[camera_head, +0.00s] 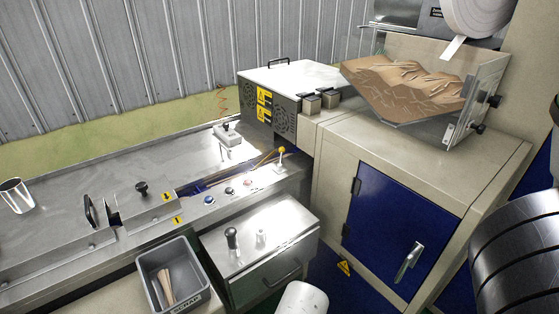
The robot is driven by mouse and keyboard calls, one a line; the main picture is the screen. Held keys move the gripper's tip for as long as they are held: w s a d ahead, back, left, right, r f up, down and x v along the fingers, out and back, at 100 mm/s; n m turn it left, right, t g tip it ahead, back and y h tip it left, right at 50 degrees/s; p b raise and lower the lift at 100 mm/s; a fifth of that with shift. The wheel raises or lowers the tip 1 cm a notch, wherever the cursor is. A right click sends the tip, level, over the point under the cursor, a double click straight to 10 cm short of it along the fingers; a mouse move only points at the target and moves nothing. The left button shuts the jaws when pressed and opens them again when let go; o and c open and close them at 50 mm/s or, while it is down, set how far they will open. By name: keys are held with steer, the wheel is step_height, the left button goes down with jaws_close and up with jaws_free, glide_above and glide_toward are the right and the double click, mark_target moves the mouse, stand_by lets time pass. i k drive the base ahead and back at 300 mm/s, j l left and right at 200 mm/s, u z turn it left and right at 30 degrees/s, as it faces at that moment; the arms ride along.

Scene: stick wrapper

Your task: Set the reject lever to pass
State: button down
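A small lever with a yellow ball knob (281,150) stands at the right end of the steel machine deck, beside the row of buttons. It looks like the reject lever, but no label is readable here. Its stem is short and close to upright; I cannot tell which setting it is in. My gripper is not in view. Dark ribbed parts at the right edge appear to be my arm, away from the lever.
Buttons (229,190) sit left of the lever. A steel box with a black knob (232,238) stands in front. A grey bin (172,274) holds sticks at the lower left. A clear hopper (420,90) of sticks tops the cabinet with a blue door (385,225).

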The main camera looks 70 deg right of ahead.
mark_target(280, 167)
steer(key=i+j+z, duration=0.2)
steer(key=z, duration=0.15)
steer(key=i+j+z, duration=0.15)
steer(key=j+z, duration=0.2)
steer(key=i+j+z, duration=0.1)
steer(key=j+z, duration=0.6)
steer(key=j, duration=0.15)
steer(key=i+j+z, duration=0.1)
steer(key=j+z, duration=0.2)
steer(key=j, duration=0.1)
